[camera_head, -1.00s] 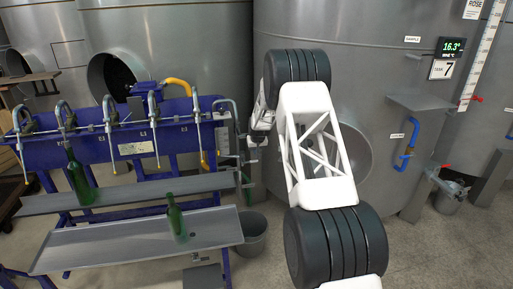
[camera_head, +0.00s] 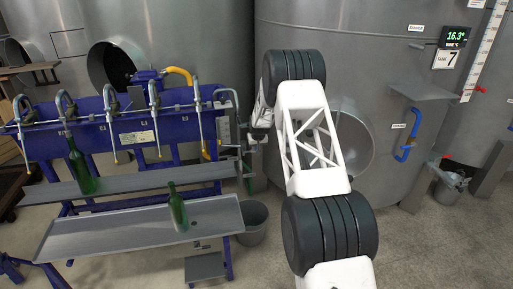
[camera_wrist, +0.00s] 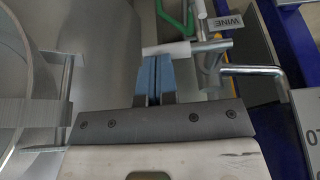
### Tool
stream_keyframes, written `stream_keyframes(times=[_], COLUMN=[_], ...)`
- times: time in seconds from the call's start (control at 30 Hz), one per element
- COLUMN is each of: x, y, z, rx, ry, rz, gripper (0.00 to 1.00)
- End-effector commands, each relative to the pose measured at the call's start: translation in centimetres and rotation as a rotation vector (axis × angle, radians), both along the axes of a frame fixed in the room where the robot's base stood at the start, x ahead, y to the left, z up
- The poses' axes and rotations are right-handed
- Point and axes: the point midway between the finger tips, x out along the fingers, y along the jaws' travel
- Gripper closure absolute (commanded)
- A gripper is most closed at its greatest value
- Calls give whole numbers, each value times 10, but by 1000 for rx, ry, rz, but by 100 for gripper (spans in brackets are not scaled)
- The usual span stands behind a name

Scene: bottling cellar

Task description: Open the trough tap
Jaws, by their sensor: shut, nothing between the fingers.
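My gripper (camera_wrist: 152,62) is shut and empty, its two blue-grey fingers together. In the head view it is at the right end of the blue filler (camera_head: 130,125), partly hidden by my wrist. In the wrist view a metal tap (camera_wrist: 208,68) stands just right of the fingers, by a tag reading WINE (camera_wrist: 226,21). A pale horizontal bar (camera_wrist: 185,49) runs from it across the fingertips; I cannot tell whether they touch. A bent metal rod (camera_wrist: 255,70) extends to the right. In the head view the tap is small beside my gripper, and its setting is unclear.
A green hose (camera_wrist: 172,16) lies beyond the bar. Green bottles stand on the shelf (camera_head: 140,186) and on the lower tray (camera_head: 110,238). A grey bucket (camera_head: 253,222) is on the floor below. A large steel tank (camera_head: 385,55) with a blue handle (camera_head: 408,140) stands behind my arm.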

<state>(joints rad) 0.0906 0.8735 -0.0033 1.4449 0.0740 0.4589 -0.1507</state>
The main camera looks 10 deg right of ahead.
Motion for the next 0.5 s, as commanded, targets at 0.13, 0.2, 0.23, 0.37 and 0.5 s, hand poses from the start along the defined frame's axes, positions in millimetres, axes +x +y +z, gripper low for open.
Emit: stream_keyframes(times=[0.13, 0.2, 0.23, 0.37, 0.5], x=[0, 0, 0, 0, 0], y=[0, 0, 0, -1, -2], z=[0, 0, 0, -1, -2], rx=[1, 4, 5, 20, 39], ry=[0, 0, 0, 0, 0], rz=[-1, 0, 0, -1, -1], gripper=[100, 100, 100, 100, 100])
